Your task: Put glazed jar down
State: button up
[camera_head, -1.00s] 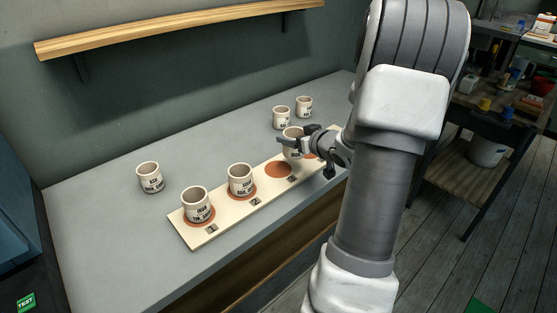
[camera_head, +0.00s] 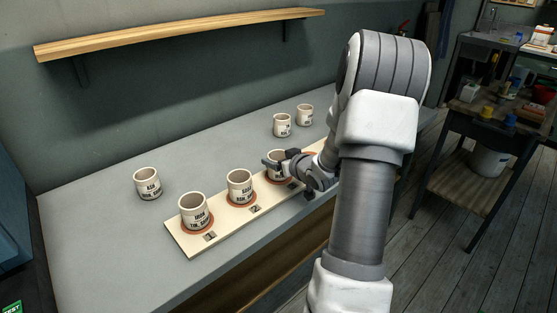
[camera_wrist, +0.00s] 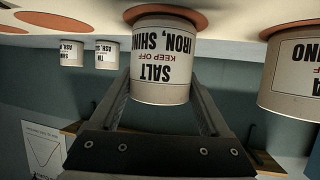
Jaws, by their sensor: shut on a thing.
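My gripper (camera_head: 273,161) is shut on a cream glazed jar (camera_head: 278,174) over the third spot of a pale board (camera_head: 186,241). The wrist view, which is upside down, shows the jar (camera_wrist: 162,72) between the two fingers, its label reading "SALT", "IRON, SHINO" and "KEEP OFF". Its base meets or nearly meets a terracotta-coloured disc (camera_wrist: 198,17); I cannot tell whether it bears on it. The jar looks upright. Two similar jars stand on the board's first disc (camera_head: 195,213) and second disc (camera_head: 240,188).
One loose jar (camera_head: 147,184) stands on the grey counter (camera_head: 95,215) at the left. Two more stand behind the board, one nearer (camera_head: 282,126) and one farther (camera_head: 304,115). A wooden shelf (camera_head: 180,33) hangs on the wall. The counter's middle is clear.

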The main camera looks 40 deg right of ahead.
jog(key=o, duration=1.3)
jog(key=shift+f, duration=0.1)
jog(key=shift+o, duration=0.2)
jog(key=shift+r, duration=0.2)
jog(key=shift+s+r, duration=0.15)
jog(key=shift+s, duration=0.2)
jog(key=p+v, duration=0.2)
jog(key=v, duration=0.9)
jog(key=shift+a, duration=0.15)
jog(key=shift+s, duration=0.15)
